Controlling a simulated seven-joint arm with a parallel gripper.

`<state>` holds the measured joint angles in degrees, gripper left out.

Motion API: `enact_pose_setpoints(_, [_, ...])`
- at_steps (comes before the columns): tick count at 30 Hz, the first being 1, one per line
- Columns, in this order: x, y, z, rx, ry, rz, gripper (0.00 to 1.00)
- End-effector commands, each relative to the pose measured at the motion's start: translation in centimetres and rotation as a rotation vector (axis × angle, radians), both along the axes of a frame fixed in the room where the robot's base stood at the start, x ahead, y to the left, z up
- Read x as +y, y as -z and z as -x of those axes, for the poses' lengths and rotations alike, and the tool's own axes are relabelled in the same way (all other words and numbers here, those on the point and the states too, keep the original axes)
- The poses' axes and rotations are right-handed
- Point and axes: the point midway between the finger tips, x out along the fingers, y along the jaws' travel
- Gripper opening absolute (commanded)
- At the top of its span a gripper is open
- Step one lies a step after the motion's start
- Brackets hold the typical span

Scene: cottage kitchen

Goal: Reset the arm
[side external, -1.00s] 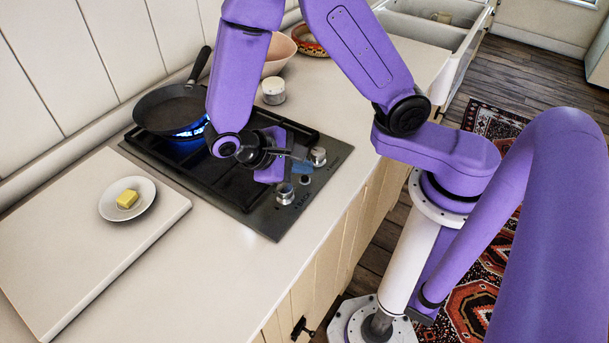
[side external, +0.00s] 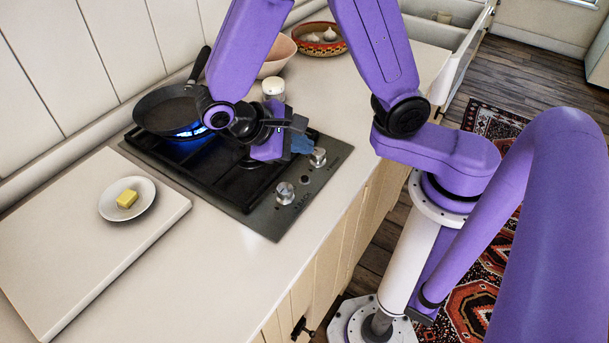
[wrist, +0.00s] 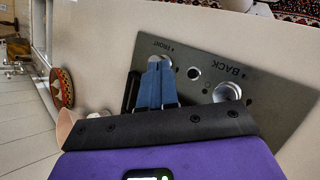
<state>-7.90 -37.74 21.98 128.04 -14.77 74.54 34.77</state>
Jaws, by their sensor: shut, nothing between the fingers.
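My gripper (side external: 300,134) is over the right part of the black gas stove (side external: 240,205), near its control knobs. Its blue fingers are shut with nothing between them. In the wrist view the shut fingers (wrist: 155,85) cover part of the stove panel, and their tips appear beside the knob marked FRONT (wrist: 165,72). The knob marked BACK (wrist: 227,92) is to the right, apart from the fingers. I cannot tell whether the fingertips touch the front knob.
A black frying pan (side external: 168,112) sits over a blue flame at the back left burner. A cutting board (side external: 75,255) holds a plate (side external: 142,205) with butter (side external: 127,198). A white canister (side external: 273,90), pink bowl (side external: 275,58) and patterned bowl with garlic (side external: 318,47) stand behind my gripper.

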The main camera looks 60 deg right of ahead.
Motion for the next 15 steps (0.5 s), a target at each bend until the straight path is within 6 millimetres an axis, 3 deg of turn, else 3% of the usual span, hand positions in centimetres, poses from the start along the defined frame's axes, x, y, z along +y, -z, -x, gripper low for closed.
enact_pose_setpoints(15, [-0.42,-0.32,0.26,-0.003,-0.038,-0.063,0.00])
